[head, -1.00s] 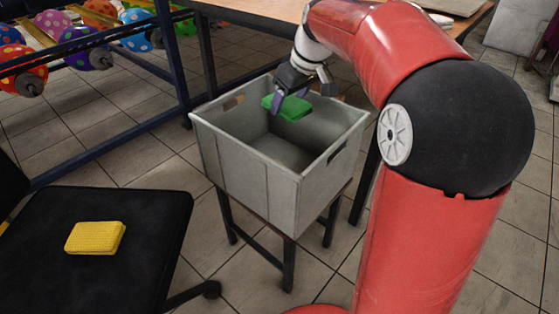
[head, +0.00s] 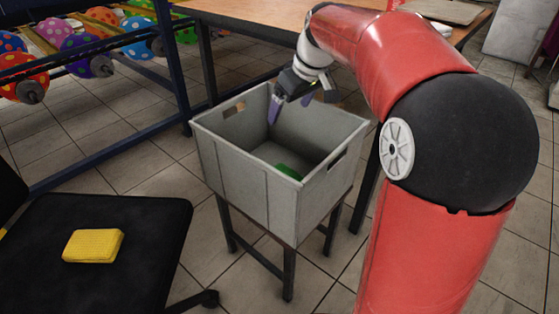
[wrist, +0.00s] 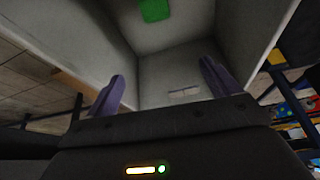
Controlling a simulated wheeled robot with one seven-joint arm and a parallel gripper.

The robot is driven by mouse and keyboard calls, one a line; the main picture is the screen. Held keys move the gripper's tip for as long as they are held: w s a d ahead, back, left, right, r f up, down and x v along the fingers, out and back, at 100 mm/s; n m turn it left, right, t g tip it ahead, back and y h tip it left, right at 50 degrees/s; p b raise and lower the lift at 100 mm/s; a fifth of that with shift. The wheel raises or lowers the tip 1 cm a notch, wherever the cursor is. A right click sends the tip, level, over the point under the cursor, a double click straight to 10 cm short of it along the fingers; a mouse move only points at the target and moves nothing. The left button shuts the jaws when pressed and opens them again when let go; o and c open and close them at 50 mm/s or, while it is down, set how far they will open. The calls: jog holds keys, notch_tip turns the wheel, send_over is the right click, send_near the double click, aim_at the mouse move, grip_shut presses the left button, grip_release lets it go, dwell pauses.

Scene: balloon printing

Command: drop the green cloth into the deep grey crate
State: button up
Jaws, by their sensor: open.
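The green cloth (head: 288,171) lies low inside the deep grey crate (head: 232,175), partly hidden by the crate's front wall in the head view. In the wrist view the cloth (wrist: 154,10) shows as a green patch at the top, apart from my fingers, inside the grey crate (wrist: 175,70). My gripper (head: 290,108) is over the crate's opening near its back rim, with purple fingers pointing down. In the wrist view my gripper (wrist: 162,90) has its two fingers spread wide with nothing between them.
The crate stands on a dark-legged stand. A black chair seat (head: 120,225) with a yellow sponge (head: 93,246) is at the lower left. A wooden table (head: 260,14) is behind. A blue rack (head: 130,115) with spotted balloons is at the upper left.

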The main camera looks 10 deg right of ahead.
jog(key=p+v, duration=0.1)
jog(key=v, duration=0.5)
jog(key=shift+r, duration=0.25)
jog(key=shift+s, duration=0.15)
jog(key=s+a+r+m+h+p, duration=0.25)
jog(key=s+p, duration=0.35)
jog(key=s, duration=0.8)
jog(key=s+f+m+t+p, duration=0.1)
jog(key=s+f+m+p, duration=0.2)
jog(key=s, duration=0.8)
notch_tip(320, 180, down, 3)
jog(key=shift+s+d+r+m+t, duration=0.25)
jog(key=shift+d+m+t, duration=0.05)
jog(key=shift+m+t, duration=0.15)
jog(key=shift+c, duration=0.2)
